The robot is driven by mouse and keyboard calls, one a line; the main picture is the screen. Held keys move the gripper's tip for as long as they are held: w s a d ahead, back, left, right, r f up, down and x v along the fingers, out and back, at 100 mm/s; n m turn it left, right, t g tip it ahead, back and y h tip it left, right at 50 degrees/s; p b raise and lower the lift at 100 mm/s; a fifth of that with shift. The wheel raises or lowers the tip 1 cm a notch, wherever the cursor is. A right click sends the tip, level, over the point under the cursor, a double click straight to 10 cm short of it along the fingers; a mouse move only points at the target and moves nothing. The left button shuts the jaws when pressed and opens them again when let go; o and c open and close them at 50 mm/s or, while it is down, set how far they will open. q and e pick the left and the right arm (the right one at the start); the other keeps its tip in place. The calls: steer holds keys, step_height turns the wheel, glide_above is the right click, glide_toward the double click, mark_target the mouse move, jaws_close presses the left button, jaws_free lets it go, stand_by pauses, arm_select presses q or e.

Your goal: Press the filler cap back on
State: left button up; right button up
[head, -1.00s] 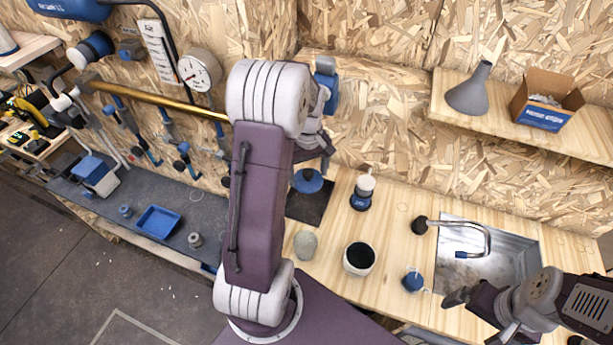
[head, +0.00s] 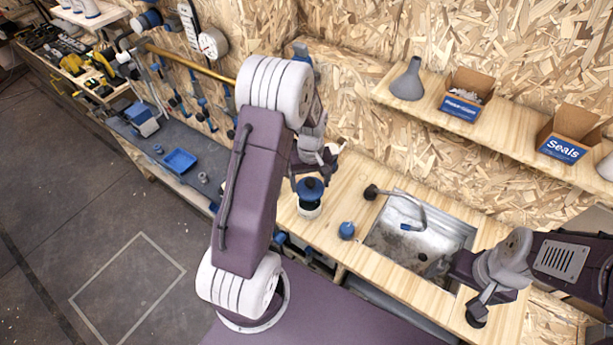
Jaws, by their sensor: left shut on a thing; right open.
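The filler cap (head: 310,189) is a round blue cap with a dark top, in the middle of the head view. It is directly over the mouth of a white round container (head: 309,211) on the wooden bench. I cannot tell whether it is seated or just above the rim. My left gripper (head: 312,174) comes down from above and is shut on the cap; my arm hides part of the grip. My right gripper (head: 470,290) is open and empty at the lower right, over the bench by the sink.
A small blue mug-like item (head: 346,230) stands right of the container. The sink (head: 395,238) with its curved tap (head: 400,200) is further right. A shelf above holds a grey funnel (head: 407,82) and two cardboard boxes. My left arm hides the bench's left part.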

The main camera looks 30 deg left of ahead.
arm_select(q)
steer(key=shift+w+a+f, duration=0.2)
steer(key=shift+a+f, duration=0.2)
steer(key=shift+a, duration=0.2)
steer(key=shift+d+f+b, duration=0.1)
steer(key=shift+d+b, duration=0.1)
steer(key=shift+b, duration=0.2)
steer(key=shift+s+d+f+b, duration=0.3)
steer(key=shift+d+f+b, duration=0.15)
steer(key=shift+d+b, duration=0.2)
steer(key=f+b, duration=0.1)
steer(key=f, duration=0.1)
steer(key=a+f+b, duration=0.1)
steer(key=f+b, duration=0.1)
steer(key=shift+w+f, duration=0.15)
steer(key=shift+w, duration=0.05)
steer(key=shift+f, duration=0.2)
steer(key=shift+s+d+r, duration=0.1)
steer(key=shift+d, duration=0.15)
arm_select(e)
step_height(320, 180, down, 5)
steer(key=shift+f, duration=0.2)
arm_select(q)
steer(key=shift+a, duration=0.15)
arm_select(e)
steer(key=shift+a, duration=0.2)
steer(key=shift+d+r, duration=0.1)
steer(key=shift+r, duration=0.1)
